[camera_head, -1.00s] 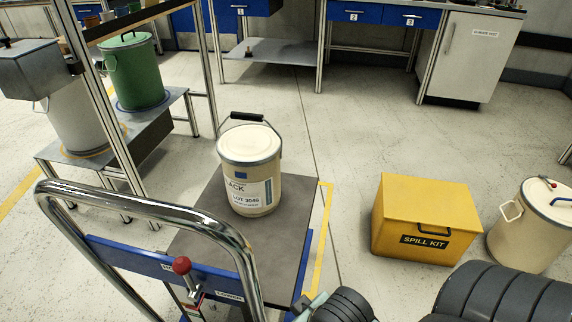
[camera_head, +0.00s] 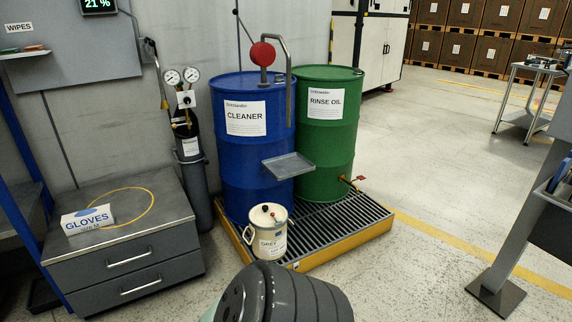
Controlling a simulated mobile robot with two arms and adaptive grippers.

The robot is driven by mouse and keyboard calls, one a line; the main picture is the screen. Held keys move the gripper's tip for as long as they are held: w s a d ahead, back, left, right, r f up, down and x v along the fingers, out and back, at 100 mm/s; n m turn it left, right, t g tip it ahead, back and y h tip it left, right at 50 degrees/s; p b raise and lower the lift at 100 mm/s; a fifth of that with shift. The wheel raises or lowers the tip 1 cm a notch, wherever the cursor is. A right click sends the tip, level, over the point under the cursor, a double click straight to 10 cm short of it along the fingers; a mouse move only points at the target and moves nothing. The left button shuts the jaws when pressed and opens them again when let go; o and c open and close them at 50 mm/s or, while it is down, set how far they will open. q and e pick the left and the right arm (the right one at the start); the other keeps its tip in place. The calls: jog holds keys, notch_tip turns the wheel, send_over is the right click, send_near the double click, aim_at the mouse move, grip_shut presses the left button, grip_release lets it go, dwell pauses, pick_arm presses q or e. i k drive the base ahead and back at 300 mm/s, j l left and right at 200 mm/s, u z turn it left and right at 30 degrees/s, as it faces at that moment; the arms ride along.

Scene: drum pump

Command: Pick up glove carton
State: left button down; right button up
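The glove carton (camera_head: 88,220) is a small white and blue box marked "GLOVES". It lies on top of a grey drawer cabinet (camera_head: 165,232) at the left, partly over the left side of a yellow ring marked on the cabinet top. Nothing is touching it from my side. A dark ribbed part of my own arm shows at the bottom centre, well to the right of the carton. Neither gripper's fingers are in view.
A blue CLEANER drum (camera_head: 240,165) and a green RINSE OIL drum (camera_head: 325,150) stand on a grated yellow pallet (camera_head: 345,243). A small cream pail (camera_head: 268,232) stands at its front. A gas cylinder (camera_head: 188,150) stands beside the cabinet. Open floor lies to the right.

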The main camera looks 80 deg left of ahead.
aim_at(88, 219)
jog(key=i+u, duration=0.1)
jog(key=u, duration=1.95)
